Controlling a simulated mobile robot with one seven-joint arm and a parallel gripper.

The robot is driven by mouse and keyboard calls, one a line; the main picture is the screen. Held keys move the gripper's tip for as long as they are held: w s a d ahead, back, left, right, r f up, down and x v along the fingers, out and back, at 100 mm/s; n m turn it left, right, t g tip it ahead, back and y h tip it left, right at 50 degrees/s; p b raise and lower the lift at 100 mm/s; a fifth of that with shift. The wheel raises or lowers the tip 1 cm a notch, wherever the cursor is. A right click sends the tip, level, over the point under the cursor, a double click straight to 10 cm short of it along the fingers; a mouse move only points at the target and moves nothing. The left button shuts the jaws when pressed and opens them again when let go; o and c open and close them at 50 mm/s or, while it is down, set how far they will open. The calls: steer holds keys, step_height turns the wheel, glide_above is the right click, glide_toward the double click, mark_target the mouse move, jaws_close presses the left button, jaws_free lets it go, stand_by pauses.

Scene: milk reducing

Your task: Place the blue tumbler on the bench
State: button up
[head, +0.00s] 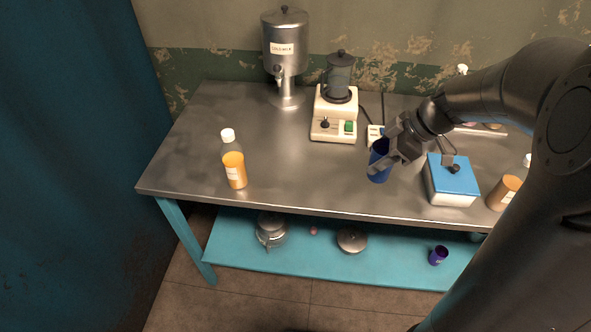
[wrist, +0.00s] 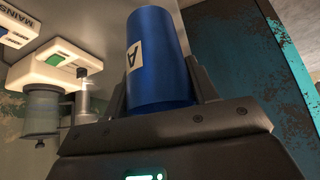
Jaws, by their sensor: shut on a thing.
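The blue tumbler (head: 378,163) is upright at the bench, right of centre in the head view. My gripper (head: 397,146) is shut on it from the right side. In the wrist view the tumbler (wrist: 160,62) stands between the two fingers of my gripper (wrist: 166,92), with a pale label marked A on its side. The bench (head: 280,170) has a grey metal top. I cannot tell whether the tumbler's base touches the bench top or is slightly above it.
A white blender-like device (head: 334,115) stands behind the tumbler, with a metal dispenser (head: 285,50) further left. A blue-topped box (head: 452,180) and a brown bottle (head: 503,192) are to the right. An orange bottle (head: 234,165) stands left. Bench space between it and the tumbler is clear.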

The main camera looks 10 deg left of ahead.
steer(key=shift+a+f, duration=0.2)
steer(key=shift+f, duration=0.25)
steer(key=shift+w+a+r+x, duration=0.3)
steer(key=shift+a+x, duration=0.15)
steer(key=shift+x, duration=2.1)
steer(key=shift+w+a+r+x, duration=0.3)
steer(key=shift+a+x, duration=0.1)
steer(key=shift+x, duration=2.15)
steer(key=shift+w+a+r+x, duration=0.25)
steer(key=shift+a+r+x, duration=0.15)
steer(key=shift+x, duration=2.15)
steer(key=shift+f, duration=0.15)
steer(key=o, duration=1)
